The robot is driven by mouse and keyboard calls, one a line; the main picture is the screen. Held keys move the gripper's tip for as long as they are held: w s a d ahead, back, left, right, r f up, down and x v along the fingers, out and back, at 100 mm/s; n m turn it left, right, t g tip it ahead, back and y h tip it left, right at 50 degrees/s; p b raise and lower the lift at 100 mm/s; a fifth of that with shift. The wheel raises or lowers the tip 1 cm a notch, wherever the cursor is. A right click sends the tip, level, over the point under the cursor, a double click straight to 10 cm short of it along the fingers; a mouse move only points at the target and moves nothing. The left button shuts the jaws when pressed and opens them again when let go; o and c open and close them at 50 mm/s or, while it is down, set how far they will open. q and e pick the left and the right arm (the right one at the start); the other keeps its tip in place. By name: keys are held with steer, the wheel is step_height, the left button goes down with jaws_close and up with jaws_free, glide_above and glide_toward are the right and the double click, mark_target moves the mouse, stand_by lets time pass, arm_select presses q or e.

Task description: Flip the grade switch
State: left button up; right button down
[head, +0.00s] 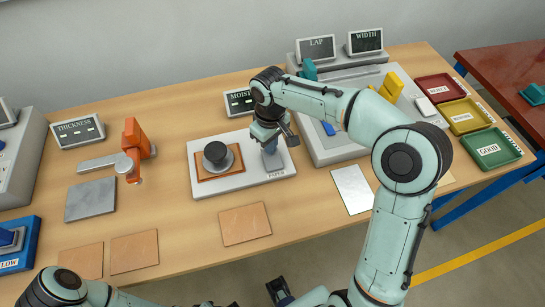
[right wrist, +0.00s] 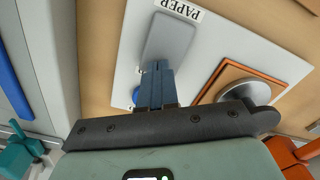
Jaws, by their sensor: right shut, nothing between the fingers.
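The grade switch (right wrist: 168,40) is a grey rectangular piece on a pale base plate, by the label PAPER (right wrist: 182,10). In the head view the plate (head: 230,183) carries the same label (head: 277,175), and my right gripper covers much of the switch. My right gripper (head: 270,147) points down over it. In the right wrist view its blue-grey fingers (right wrist: 158,68) are together, empty, and overlap the switch's near end. I cannot tell whether they touch it. A bit of blue shows beside the fingers. What looks like my left gripper (head: 280,290) is at the bottom edge, its jaws unclear.
A moisture display (head: 239,101) is behind. An orange clamp-like device (head: 135,145) is left, and a grey console (head: 335,148) is right. Red, yellow and green trays (head: 490,150) are farther right.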

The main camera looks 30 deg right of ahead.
arm_select(q)
steer(key=shift+s+f, duration=0.1)
steer(key=shift+f, duration=0.2)
arm_select(e)
steer(key=shift+f, duration=0.45)
arm_select(q)
steer(key=shift+r, duration=0.15)
arm_select(e)
steer(key=shift+r, duration=0.1)
steer(key=shift+r+p, duration=0.8)
steer(key=shift+r, duration=0.55)
steer(key=shift+r+p, duration=1.4)
steer(key=shift+r, duration=0.7)
arm_select(q)
steer(key=w+r, duration=0.3)
steer(key=r, duration=0.2)
steer(key=shift+r, duration=0.2)
